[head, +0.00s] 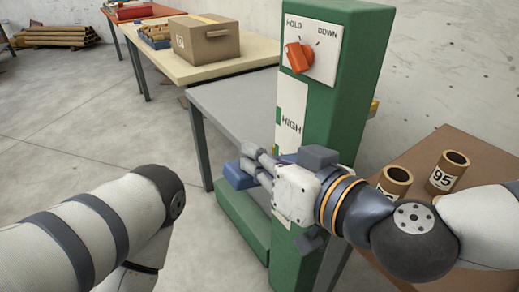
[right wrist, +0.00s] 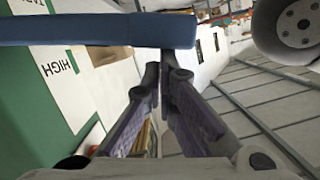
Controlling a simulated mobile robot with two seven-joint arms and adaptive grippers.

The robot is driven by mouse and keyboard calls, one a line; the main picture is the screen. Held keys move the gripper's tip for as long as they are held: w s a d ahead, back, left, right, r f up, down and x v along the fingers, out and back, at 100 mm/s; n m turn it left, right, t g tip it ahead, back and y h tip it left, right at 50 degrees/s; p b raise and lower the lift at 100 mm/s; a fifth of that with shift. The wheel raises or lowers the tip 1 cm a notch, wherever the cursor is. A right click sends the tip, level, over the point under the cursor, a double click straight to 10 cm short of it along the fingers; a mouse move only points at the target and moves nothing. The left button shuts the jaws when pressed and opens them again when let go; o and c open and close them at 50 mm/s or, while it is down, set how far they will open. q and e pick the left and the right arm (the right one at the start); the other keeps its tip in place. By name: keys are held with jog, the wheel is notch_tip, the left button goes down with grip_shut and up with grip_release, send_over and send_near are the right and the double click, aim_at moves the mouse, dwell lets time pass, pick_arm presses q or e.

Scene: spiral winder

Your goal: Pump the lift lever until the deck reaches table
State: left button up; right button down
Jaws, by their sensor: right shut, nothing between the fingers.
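The green lift column (head: 353,85) stands at centre right, with a white HIGH label (head: 290,122) and an orange knob (head: 299,57) on a HOLD/DOWN plate. The knob's tip is on the HOLD side. The blue lever (head: 238,176) sticks out left of the column, partly behind my right gripper (head: 262,164). In the right wrist view the blue lever (right wrist: 90,29) crosses just beyond the fingertips of my right gripper (right wrist: 165,80), which is shut and empty. I cannot tell whether they touch. I cannot make out the deck for certain. My left gripper is out of view.
A grey-topped table (head: 235,103) stands behind the column, beside a tan table (head: 200,62) with a cardboard box (head: 204,40). A brown table (head: 482,146) at right holds numbered tubes (head: 446,172). A green base (head: 240,220) lies on the floor.

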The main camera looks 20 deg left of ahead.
jog(key=shift+s+a+f+n, duration=0.3)
jog(key=shift+s+f+n, duration=0.1)
jog(key=shift+f, duration=0.2)
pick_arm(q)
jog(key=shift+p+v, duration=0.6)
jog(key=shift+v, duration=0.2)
pick_arm(e)
notch_tip(320, 180, down, 8)
jog(key=s+a+n+t+h, duration=0.1)
jog(key=n, duration=0.3)
jog(key=shift+s+f+t, duration=0.15)
jog(key=shift+t, duration=0.25)
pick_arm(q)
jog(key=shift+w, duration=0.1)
